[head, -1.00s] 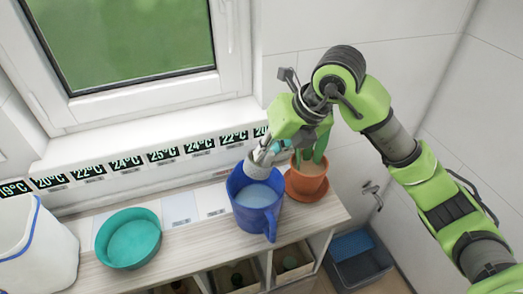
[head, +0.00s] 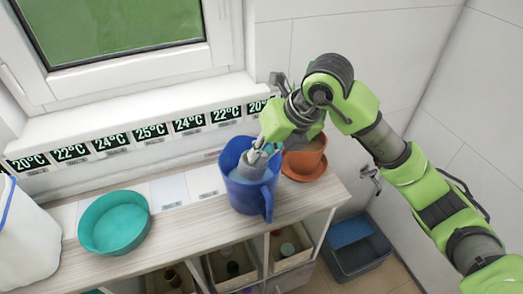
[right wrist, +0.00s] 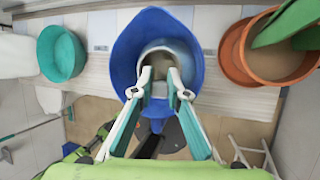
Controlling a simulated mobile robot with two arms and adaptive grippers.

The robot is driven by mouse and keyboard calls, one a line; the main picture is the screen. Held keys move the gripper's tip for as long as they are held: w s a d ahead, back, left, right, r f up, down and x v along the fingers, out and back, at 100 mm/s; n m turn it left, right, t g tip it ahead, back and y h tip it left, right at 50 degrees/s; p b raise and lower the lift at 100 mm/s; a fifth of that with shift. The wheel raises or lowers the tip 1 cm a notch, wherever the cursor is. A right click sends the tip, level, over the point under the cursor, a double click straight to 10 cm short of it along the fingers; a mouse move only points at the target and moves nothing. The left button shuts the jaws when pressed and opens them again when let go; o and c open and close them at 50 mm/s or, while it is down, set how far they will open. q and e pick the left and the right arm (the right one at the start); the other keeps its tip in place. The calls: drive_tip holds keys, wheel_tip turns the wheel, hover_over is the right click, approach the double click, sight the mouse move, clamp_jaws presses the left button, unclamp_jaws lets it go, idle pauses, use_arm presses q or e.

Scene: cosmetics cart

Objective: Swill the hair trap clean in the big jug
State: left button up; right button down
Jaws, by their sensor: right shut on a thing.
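The big blue jug (head: 243,195) stands on the wooden shelf top, with its handle toward the front. My right gripper (head: 258,158) reaches down into the jug's mouth from above. It is shut on the pale grey hair trap (head: 247,172), which sits inside the jug below the rim. In the right wrist view the fingers (right wrist: 159,88) grip the near side of the trap (right wrist: 165,52), whose round open end shows inside the jug (right wrist: 125,50). The trap hides most of the jug's inside and the liquid level. My left gripper is not in view.
A terracotta pot (head: 308,153) on a saucer (head: 299,172) stands close right of the jug. A teal bowl (head: 114,222) is to the left, and a white bin (head: 25,240) further left. Temperature labels line the sill. A dark crate (head: 357,250) is on the floor at right.

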sight(262, 165)
wheel_tip(262, 165, down, 4)
drive_tip(key=b, duration=0.3)
wheel_tip(262, 165, down, 5)
drive_tip(key=b, duration=0.4)
drive_tip(key=shift+s+f, duration=0.1)
drive_tip(key=shift+f, duration=0.2)
drive_tip(key=shift+s+f+b, duration=0.1)
drive_tip(key=shift+f+b, duration=0.05)
drive_tip(key=shift+b, duration=0.15)
drive_tip(key=shift+s+d+f, duration=0.1)
drive_tip(key=shift+s+d, duration=0.05)
drive_tip(key=shift+s, duration=0.2)
drive_tip(key=shift+w+b, duration=0.3)
drive_tip(key=shift+s, duration=0.25)
idle(0.6)
drive_tip(key=shift+w+b, duration=0.3)
drive_tip(key=shift+b, duration=0.1)
